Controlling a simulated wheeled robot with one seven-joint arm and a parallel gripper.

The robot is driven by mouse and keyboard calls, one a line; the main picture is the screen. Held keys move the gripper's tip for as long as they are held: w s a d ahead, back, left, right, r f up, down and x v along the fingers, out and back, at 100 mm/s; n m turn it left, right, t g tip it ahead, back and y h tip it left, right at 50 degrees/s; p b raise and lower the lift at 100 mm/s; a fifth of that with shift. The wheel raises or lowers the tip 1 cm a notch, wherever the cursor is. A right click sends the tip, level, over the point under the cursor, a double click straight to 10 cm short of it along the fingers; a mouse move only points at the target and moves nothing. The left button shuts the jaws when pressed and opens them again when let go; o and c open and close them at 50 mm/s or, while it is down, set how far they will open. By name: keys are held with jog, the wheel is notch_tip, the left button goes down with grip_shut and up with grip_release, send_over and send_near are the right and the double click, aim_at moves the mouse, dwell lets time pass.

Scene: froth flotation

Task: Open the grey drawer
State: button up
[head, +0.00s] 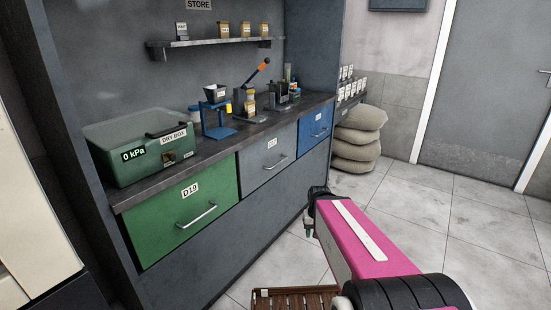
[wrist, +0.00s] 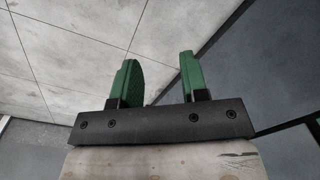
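The grey drawer (head: 266,166) is in the head view, in the middle of the bench front between a green drawer and a blue drawer. It looks shut, flush with its neighbours, and has a bar handle (head: 277,162) and a small label. My gripper (head: 309,228) is in front of the bench, to the right of and below the grey drawer, apart from its handle. In the wrist view its two green fingers (wrist: 158,80) stand apart with nothing between them. The grey drawer and its handle cannot be made out in the wrist view.
The green drawer (head: 183,207) and blue drawer (head: 315,127) flank the grey one. A green dry box (head: 125,160) and small apparatus stand on the worktop (head: 225,145). Stacked sacks (head: 358,140) are at right. A brown slatted thing (head: 295,298) lies low in front. The tiled floor at right is clear.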

jog(key=w+a+m+t+y, duration=0.1)
jog(key=w+a+t+y, duration=0.25)
jog(key=w+a, duration=0.4)
jog(key=m+t+y, duration=0.4)
jog(key=m+t, duration=0.6)
send_near(279, 163)
jog(key=x, duration=1.1)
jog(key=shift+d+f, duration=0.15)
jog(key=shift+d, duration=0.05)
grip_shut()
